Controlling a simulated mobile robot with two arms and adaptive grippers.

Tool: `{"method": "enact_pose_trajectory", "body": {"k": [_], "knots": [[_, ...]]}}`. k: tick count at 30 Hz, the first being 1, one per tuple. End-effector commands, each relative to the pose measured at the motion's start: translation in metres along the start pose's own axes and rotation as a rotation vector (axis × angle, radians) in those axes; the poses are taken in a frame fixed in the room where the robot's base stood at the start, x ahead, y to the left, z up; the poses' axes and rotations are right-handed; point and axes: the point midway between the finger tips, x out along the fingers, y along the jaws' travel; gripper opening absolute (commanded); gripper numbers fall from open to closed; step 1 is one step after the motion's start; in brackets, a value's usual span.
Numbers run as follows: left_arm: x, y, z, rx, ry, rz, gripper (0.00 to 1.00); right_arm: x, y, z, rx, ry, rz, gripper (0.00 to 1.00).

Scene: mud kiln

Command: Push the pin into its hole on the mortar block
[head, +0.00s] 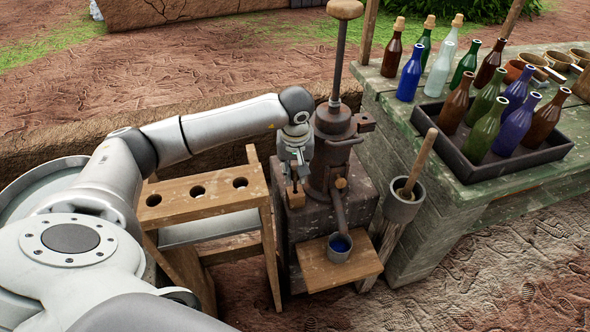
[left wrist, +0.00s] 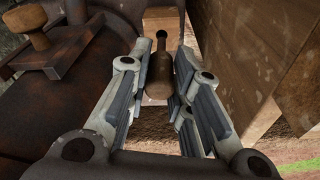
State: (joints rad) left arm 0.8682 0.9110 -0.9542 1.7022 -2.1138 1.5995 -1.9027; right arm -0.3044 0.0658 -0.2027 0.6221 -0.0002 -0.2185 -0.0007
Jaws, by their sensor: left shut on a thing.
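My left gripper (head: 295,176) is beside the dark pump body, above the stone pedestal. In the left wrist view the gripper (left wrist: 161,68) is shut on a brown wooden pin (left wrist: 159,72). The pin has a thick rounded end near me and a thinner end pointing away. Beyond it is a pale wooden block (left wrist: 152,20) with a dark hole. The pin's thin end lines up with this hole; I cannot tell whether it has entered. In the head view the block (head: 296,198) shows just below the fingers, and the pin is hidden.
The pump (head: 334,122) stands close right of the gripper. A wooden rack (head: 215,190) with three holes is at left. A blue-filled cup (head: 339,247) sits on a low shelf. A grey mortar with pestle (head: 404,208) and a green bench (head: 420,165) with bottles stand right.

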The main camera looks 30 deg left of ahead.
Motion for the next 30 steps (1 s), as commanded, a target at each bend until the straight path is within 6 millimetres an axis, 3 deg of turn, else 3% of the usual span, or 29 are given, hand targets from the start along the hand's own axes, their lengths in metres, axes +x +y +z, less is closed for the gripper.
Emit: {"method": "enact_pose_trajectory", "body": {"k": [30], "knots": [[0.022, 0.0, 0.003, 0.0, 0.001, 0.0, 0.03, 0.019, 0.001, 0.0, 0.001, 0.001, 0.001, 0.47]]}}
